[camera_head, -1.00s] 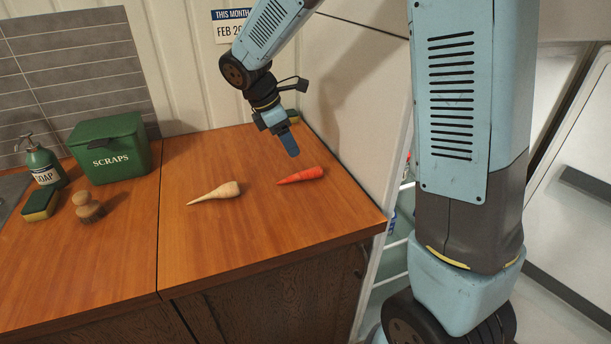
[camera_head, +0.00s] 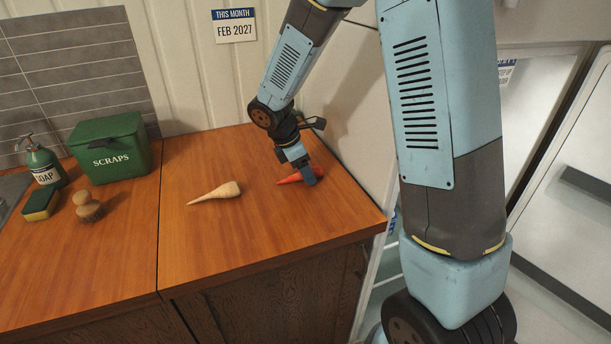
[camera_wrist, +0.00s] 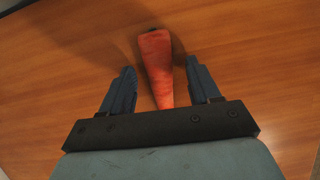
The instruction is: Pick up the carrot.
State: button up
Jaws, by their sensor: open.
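The orange-red carrot (camera_head: 291,179) lies on the wooden counter near its right side, partly hidden behind my gripper in the head view. In the wrist view the carrot (camera_wrist: 156,66) lies lengthwise, its thick end farther off and its narrow end near the gripper body. My gripper (camera_head: 309,178) is lowered over the carrot. In the wrist view my gripper (camera_wrist: 158,86) is open, with one finger on each side of the carrot and gaps visible between. Whether the fingertips touch the counter I cannot tell.
A pale parsnip-like root (camera_head: 216,193) lies left of the carrot. Farther left are a green scraps bin (camera_head: 110,148), a soap bottle (camera_head: 44,164), a sponge (camera_head: 41,204) and a wooden brush (camera_head: 87,205). A pale panel (camera_head: 365,110) borders the counter on the right. The counter's front is clear.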

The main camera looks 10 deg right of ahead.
jog(key=shift+c, duration=0.4)
jog(key=c, duration=1.1)
jog(key=shift+o, duration=0.2)
